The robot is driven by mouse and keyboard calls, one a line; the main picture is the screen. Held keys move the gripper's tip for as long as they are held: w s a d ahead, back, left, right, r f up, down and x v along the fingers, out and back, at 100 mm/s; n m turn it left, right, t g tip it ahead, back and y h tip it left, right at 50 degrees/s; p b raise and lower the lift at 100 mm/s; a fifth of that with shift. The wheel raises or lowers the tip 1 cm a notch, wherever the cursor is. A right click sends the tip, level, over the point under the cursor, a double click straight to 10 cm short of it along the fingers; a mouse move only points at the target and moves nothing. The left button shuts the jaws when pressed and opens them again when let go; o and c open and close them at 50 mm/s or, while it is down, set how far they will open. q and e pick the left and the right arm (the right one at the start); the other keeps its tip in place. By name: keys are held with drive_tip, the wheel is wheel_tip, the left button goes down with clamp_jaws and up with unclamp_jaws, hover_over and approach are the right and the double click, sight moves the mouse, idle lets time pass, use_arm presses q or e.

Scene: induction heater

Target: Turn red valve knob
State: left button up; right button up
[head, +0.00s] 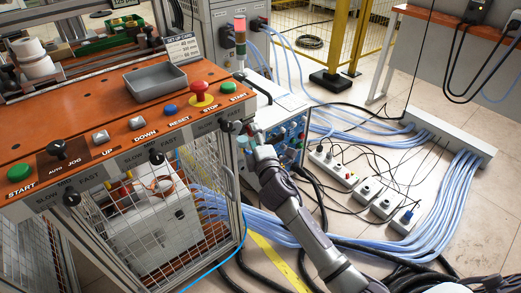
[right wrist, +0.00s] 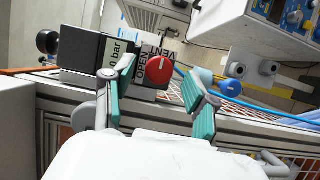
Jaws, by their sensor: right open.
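The red valve knob (right wrist: 160,69) is a round red dial on a dark block with OPEN and VENT lettering in the right wrist view. My right gripper (right wrist: 165,78) is open, with teal finger pads to the left and right of the knob in the picture. I see no finger clearly touching the knob, and the exact depth gap is hard to tell. In the head view my right gripper (head: 251,133) is at the right end of the orange control panel, where the knob is too small or hidden to make out. My left gripper is not in view.
The orange control panel (head: 75,127) carries push buttons, a grey tray (head: 170,84) and a red mushroom stop button (head: 202,92). A wire-mesh cage is below it. Blue hoses (head: 450,195) and power strips lie on the floor.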

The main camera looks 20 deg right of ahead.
drive_tip(key=s, duration=1)
drive_tip(key=shift+s+a, duration=0.25)
